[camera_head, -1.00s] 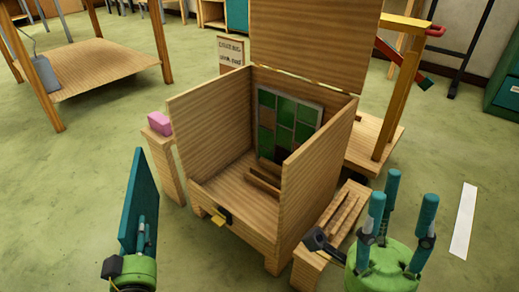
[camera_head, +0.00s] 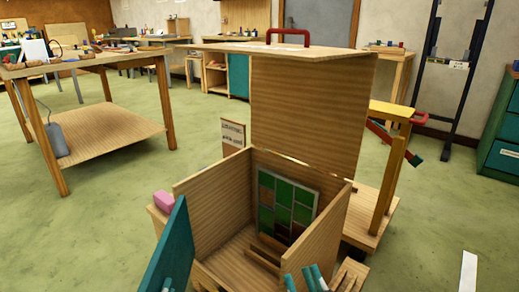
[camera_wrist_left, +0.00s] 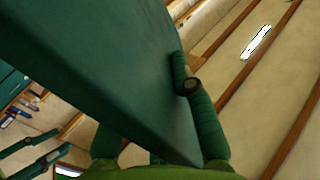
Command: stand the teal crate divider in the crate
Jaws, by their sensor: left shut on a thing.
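The teal crate divider (camera_head: 172,250) is a flat board, upright and tilted, just outside the crate's left front side in the head view. My left gripper (camera_head: 167,284) is shut on it, low in the picture and partly cut off. The left wrist view shows the board (camera_wrist_left: 100,60) filling the upper left, with one finger along its right face. The wooden crate (camera_head: 212,195) is open, lid raised behind. Inside, a green and brown leaded panel (camera_head: 287,205) leans at the back, with wooden strips (camera_head: 265,252) on the floor. My right gripper (camera_head: 306,278) is open and empty at the crate's front right, cut off below.
A pink block (camera_head: 164,201) sits on a stand at the crate's left. A yellow-topped wooden frame (camera_head: 390,112) and low bench stand at its right. A wooden table (camera_head: 90,62) is at the back left. Green floor lies clear between.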

